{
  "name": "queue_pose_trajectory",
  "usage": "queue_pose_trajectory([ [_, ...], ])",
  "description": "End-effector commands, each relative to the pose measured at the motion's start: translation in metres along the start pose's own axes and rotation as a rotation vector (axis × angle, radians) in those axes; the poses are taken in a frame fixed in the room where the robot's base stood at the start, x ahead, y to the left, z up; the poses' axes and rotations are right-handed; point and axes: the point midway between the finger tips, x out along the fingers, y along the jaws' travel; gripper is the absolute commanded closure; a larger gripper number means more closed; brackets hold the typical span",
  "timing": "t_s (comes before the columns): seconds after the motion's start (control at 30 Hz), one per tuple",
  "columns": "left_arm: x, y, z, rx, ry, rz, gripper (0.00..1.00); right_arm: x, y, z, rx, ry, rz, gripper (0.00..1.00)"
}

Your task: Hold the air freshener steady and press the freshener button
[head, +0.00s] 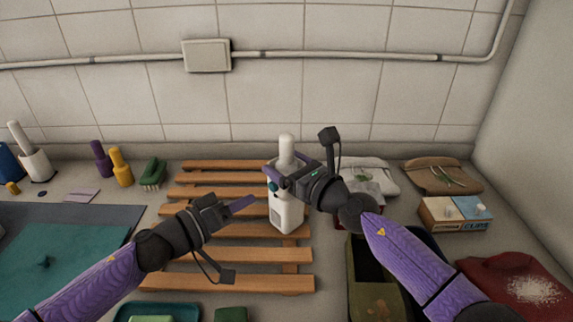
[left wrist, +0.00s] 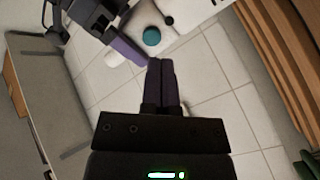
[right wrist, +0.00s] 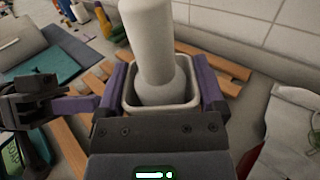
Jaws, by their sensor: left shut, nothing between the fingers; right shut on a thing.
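The white air freshener (head: 287,212) stands upright on the wooden slatted rack. Its round teal button (head: 273,187) is on the side facing left in the head view. The button also shows in the left wrist view (left wrist: 152,37), just beyond the fingertips. My right gripper (head: 283,174) is shut around the freshener's upper body, one finger on each side, as the right wrist view (right wrist: 160,85) shows. My left gripper (head: 250,201) is shut and empty, its fingertips a little left of and below the button, apart from it in the head view.
The wooden slatted rack (head: 225,254) lies under the freshener. Yellow (head: 121,167) and purple (head: 101,158) bottles and a green brush (head: 152,173) stand at the left. A clips box (head: 455,213) and a red cloth (head: 510,281) are at the right. The tiled wall is behind.

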Motion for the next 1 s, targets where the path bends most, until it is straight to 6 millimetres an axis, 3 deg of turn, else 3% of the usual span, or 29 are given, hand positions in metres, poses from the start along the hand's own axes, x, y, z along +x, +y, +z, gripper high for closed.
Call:
queue_pose_trajectory([
  [0.1, 0.003, 0.012, 0.011, -0.025, 0.205, -0.16, 1.0, 0.0, 0.0, -0.001, 0.0, 0.002, -0.001, 0.98],
  [0.23, -0.019, 0.016, 0.01, -0.074, 0.398, -0.37, 1.0, 0.0, 0.0, -0.001, 0.0, 0.002, -0.001, 0.98],
  [0.4, -0.05, 0.015, 0.01, -0.133, 0.528, -0.557, 1.0, 0.0, 0.0, -0.001, 0.0, 0.002, -0.001, 0.98],
  [0.5, -0.054, 0.014, 0.01, -0.146, 0.551, -0.597, 1.0, 0.0, 0.0, -0.001, 0.0, 0.002, -0.001, 0.98],
  [1.0, 0.024, 0.014, 0.007, -0.148, 0.554, -0.601, 1.0, 0.0, 0.0, -0.001, 0.0, 0.002, 0.0, 0.98],
])
